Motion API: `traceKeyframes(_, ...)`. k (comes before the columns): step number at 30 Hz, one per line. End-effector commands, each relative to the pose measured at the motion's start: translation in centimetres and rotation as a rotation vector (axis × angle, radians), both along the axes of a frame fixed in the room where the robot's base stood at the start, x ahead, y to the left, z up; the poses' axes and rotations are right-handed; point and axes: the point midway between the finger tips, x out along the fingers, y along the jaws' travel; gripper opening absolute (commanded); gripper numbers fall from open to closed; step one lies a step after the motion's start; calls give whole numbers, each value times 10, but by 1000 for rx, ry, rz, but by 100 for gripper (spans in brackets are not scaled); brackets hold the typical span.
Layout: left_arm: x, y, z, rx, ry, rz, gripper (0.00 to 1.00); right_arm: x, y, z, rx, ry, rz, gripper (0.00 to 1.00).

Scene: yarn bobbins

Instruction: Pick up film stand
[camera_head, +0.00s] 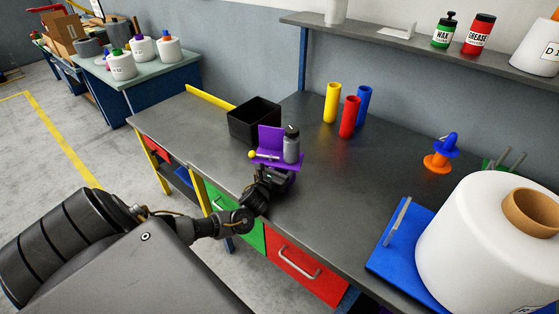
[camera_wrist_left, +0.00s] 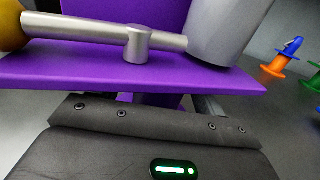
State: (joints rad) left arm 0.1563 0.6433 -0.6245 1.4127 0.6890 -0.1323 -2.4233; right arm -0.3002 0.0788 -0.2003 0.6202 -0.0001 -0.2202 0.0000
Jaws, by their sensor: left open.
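A purple stand (camera_head: 271,138) with an upright back plate and a flat shelf is at the front edge of the dark workbench. A grey bottle (camera_head: 291,146) stands on its shelf, beside a metal rod with a yellow ball (camera_head: 252,154). In the left wrist view the purple shelf (camera_wrist_left: 130,68) fills the upper part, with the rod (camera_wrist_left: 95,32) and the bottle's lower part (camera_wrist_left: 225,30) on it. My left gripper (camera_head: 277,181) is open, just under the shelf. A purple part below the shelf shows ahead of it; contact is hidden. My right gripper is not in view.
A black open box (camera_head: 254,124) stands just behind the purple stand. Yellow, red (camera_head: 349,117) and blue tubes stand behind right. An orange and blue piece (camera_head: 440,152) and a large white spool (camera_head: 485,240) on a blue base are at right. The middle bench is clear.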

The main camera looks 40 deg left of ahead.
Motion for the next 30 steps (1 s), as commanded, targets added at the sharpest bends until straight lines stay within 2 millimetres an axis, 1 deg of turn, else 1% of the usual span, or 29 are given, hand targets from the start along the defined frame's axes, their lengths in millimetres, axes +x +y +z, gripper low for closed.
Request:
traceKeyframes(1,6,2,1,0,-1,2,72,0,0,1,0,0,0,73)
traceKeyframes(4,13,3,0,-1,0,0,72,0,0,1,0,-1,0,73)
traceKeyframes(11,14,3,-1,-1,1,-1,72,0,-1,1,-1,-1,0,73)
traceKeyframes(14,14,3,-1,-1,0,-1,61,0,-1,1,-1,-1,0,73)
traceKeyframes(26,14,3,-1,0,1,0,9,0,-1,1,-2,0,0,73)
traceKeyframes(27,15,3,1,0,-3,0,6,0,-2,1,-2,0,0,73)
traceKeyframes(30,14,4,1,0,-3,0,6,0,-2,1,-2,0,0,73)
